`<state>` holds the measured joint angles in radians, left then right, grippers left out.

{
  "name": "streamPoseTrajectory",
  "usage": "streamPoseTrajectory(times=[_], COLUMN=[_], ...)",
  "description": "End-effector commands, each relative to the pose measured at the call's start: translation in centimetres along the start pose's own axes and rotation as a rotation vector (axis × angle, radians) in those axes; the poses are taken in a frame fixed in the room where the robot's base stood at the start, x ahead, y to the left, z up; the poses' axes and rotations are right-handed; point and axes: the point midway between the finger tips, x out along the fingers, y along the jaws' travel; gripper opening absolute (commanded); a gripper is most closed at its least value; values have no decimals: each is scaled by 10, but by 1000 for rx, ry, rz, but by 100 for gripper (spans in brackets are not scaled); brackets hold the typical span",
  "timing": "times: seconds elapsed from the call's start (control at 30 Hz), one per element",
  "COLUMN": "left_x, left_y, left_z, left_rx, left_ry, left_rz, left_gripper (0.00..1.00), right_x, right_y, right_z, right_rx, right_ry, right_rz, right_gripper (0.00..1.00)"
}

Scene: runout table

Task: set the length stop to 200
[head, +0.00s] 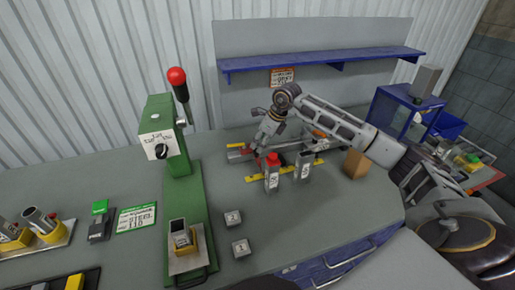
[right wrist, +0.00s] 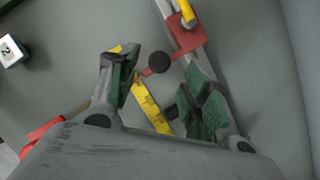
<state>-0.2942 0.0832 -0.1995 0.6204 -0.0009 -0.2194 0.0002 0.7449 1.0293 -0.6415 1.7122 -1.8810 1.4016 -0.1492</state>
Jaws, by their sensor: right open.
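The length stop is a red slide (right wrist: 187,36) on a grey metal rail (right wrist: 205,68), with a red arm ending in a round black knob (right wrist: 159,63). A yellow scale (right wrist: 150,106) lies beside the rail; its marks are too small to read. My right gripper (right wrist: 160,88) is open and empty above the scale, its two fingers on either side, with the knob just beyond the gap between the fingertips. In the head view my right gripper (head: 259,143) hangs over the rail area and partly hides the stop. My left gripper is out of view.
A green press (head: 175,165) with a red-knobbed lever stands left.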

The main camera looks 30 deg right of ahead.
Motion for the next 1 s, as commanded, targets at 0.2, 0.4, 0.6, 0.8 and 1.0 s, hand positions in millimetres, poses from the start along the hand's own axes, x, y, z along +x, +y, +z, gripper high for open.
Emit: streamPoseTrajectory(times=[0.2,0.4,0.6,0.8,1.0], left_x=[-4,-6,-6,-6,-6], left_y=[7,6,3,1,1], left_z=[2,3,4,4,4], left_rx=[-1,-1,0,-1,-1], left_ry=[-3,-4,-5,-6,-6], left_rz=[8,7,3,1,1], left_gripper=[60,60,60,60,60], right_x=[27,42,46,46,45], right_y=[0,0,0,0,0], right_z=[0,0,0,0,0], right_rx=[0,0,-1,-1,-1], right_ry=[1,0,1,1,1], right_rz=[2,1,0,0,0], right_gripper=[48,48,48,47,21])
